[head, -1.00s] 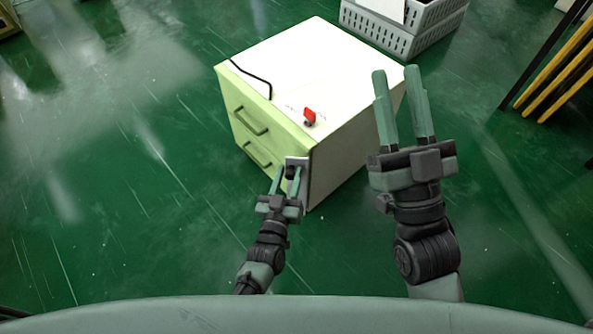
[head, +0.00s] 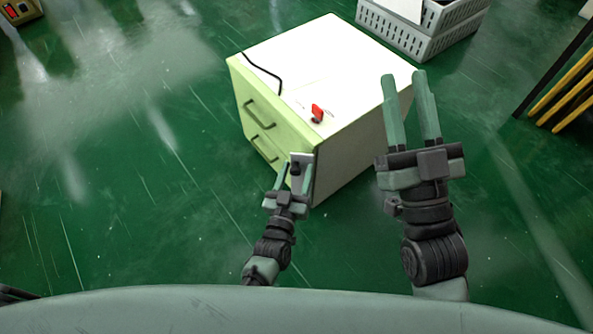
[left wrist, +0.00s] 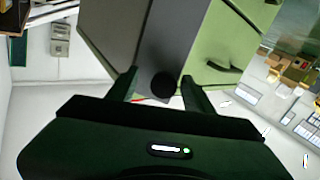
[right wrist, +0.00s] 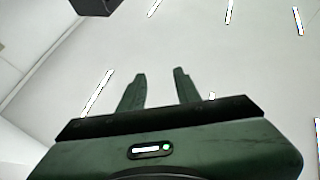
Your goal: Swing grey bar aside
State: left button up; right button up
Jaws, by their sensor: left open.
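The grey bar (head: 303,160) is a narrow upright strip at the front corner of the cream and pale-green cabinet (head: 340,70), with a black knob at its upper part. In the left wrist view the grey bar (left wrist: 163,45) runs down to the round black knob (left wrist: 163,86). My left gripper (head: 294,172) is open, its two fingers on either side of the knob; I cannot tell whether they touch it. My right gripper (head: 404,78) is open and empty, raised to the right of the cabinet; the right wrist view shows its fingers (right wrist: 160,75) apart.
A red piece (head: 317,112) and a black cable (head: 262,72) are on the cabinet top. Two drawer handles (head: 259,114) are on its green front. Grey crates (head: 425,28) stand behind, and yellow-and-black bars (head: 560,95) are at right. The green floor (head: 120,200) at left is clear.

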pick_arm(q)
jog(key=shift+a, duration=0.15)
jog(key=shift+s, duration=0.2)
jog(key=s+a+p, duration=0.1)
jog(key=s+p, duration=0.1)
jog(key=s, duration=0.5)
jog(key=shift+s+a, duration=0.15)
jog(key=shift+a, duration=0.05)
pick_arm(e)
notch_tip(320, 180, down, 10)
jog(key=w+g+h, duration=0.2)
jog(key=g, duration=0.4)
jog(key=shift+w+d+r, duration=0.25)
jog(key=shift+w+d, duration=0.05)
pick_arm(q)
jog(key=shift+c, duration=0.2)
